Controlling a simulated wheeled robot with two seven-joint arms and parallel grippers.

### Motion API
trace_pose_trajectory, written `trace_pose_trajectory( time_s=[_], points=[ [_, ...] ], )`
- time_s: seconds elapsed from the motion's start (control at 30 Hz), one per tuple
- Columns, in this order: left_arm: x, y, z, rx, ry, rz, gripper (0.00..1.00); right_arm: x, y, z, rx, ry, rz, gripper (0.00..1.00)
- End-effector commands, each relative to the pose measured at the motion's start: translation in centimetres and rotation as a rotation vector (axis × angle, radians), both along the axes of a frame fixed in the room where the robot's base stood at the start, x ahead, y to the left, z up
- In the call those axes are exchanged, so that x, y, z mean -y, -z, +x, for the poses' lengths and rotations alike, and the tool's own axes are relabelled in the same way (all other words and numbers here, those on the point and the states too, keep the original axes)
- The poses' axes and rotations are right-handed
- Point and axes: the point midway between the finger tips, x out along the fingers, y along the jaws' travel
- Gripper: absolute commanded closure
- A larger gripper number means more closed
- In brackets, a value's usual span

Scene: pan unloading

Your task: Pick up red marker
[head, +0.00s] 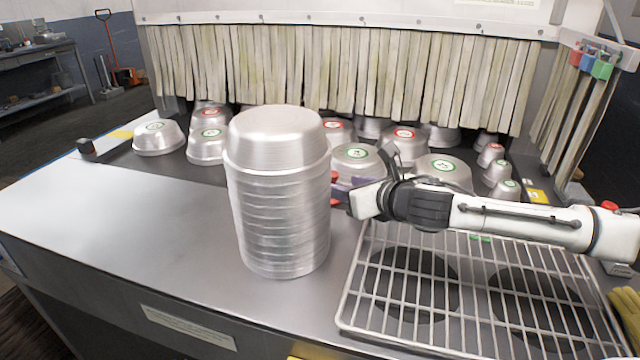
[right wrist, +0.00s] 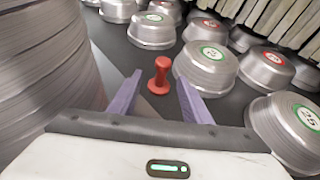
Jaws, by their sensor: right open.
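The red marker (right wrist: 158,76) is a small red peg with a rounded top and a wide base. It stands upright on the dark surface in the right wrist view. In the head view only bits of the red marker (head: 334,177) show, beside the pan stack and partly hidden by a finger. My right gripper (head: 343,190) reaches in from the right, low behind the stack. Its purple fingers are open, and in the right wrist view the marker appears between the fingertips (right wrist: 159,82). I cannot tell whether a finger touches it. My left gripper is out of view.
A tall stack of metal pans (head: 275,190) stands close left of my right gripper. Several upturned pans (head: 445,170) with red or green labels sit behind it under a strip curtain (head: 340,75). A wire rack (head: 480,290) lies at front right. The steel counter (head: 130,230) is clear at left.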

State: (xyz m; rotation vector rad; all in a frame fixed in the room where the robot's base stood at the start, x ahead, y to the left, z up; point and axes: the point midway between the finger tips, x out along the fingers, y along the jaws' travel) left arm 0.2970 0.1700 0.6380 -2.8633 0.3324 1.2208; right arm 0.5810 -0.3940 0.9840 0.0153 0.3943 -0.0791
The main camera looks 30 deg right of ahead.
Motion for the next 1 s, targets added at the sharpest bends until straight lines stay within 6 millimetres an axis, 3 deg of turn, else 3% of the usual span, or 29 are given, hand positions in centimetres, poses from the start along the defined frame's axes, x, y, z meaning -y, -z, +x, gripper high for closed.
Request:
trace_pose_trajectory(
  time_s=[0.23,0.63,1.0],
  points=[
    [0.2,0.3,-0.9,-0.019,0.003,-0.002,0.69,0.2,1.1,2.7,0.000,0.000,0.002,0.56],
    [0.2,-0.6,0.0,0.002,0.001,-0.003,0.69,0.9,2.8,6.8,0.001,0.000,0.004,0.56],
    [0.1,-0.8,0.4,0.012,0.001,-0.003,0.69,1.0,3.2,7.5,0.000,-0.002,0.000,0.57]
  ],
)
